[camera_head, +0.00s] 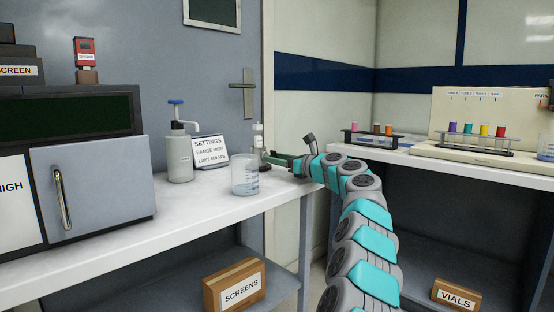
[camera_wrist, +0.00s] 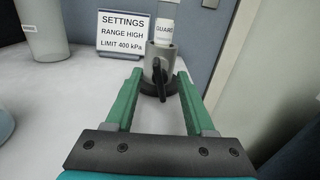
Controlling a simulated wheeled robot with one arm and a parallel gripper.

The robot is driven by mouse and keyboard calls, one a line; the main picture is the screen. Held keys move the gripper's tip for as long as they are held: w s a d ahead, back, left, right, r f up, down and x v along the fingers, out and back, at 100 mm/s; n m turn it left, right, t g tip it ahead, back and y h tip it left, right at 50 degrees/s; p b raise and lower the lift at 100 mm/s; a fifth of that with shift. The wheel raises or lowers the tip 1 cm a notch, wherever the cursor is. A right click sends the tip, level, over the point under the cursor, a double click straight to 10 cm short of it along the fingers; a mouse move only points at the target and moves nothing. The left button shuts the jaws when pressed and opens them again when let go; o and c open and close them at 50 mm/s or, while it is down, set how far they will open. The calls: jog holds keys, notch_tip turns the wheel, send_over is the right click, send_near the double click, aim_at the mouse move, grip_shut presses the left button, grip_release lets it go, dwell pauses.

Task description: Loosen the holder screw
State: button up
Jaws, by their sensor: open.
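The holder (camera_wrist: 160,58) is a grey upright cylinder on a dark round base at the far end of the white bench. A white column labelled GUARD (camera_wrist: 164,27) stands upright in it; it also shows in the head view (camera_head: 258,131). The holder screw (camera_wrist: 159,78) has a black handle and sits on the side of the holder facing me. My gripper (camera_wrist: 159,74) is open, its green fingers to the left and right of the screw. I cannot tell whether they touch it. In the head view my gripper (camera_head: 278,160) reaches left over the bench edge.
A settings sign (camera_head: 211,152), a pump bottle (camera_head: 179,157) and a glass beaker (camera_head: 245,175) stand left of the holder. A cabinet (camera_head: 95,183) is farther left. Tube racks (camera_head: 375,138) stand on the right bench. Boxes for screens (camera_head: 234,285) and vials (camera_head: 456,296) are below.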

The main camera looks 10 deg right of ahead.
dwell(0.3)
grip_shut()
dwell(0.3)
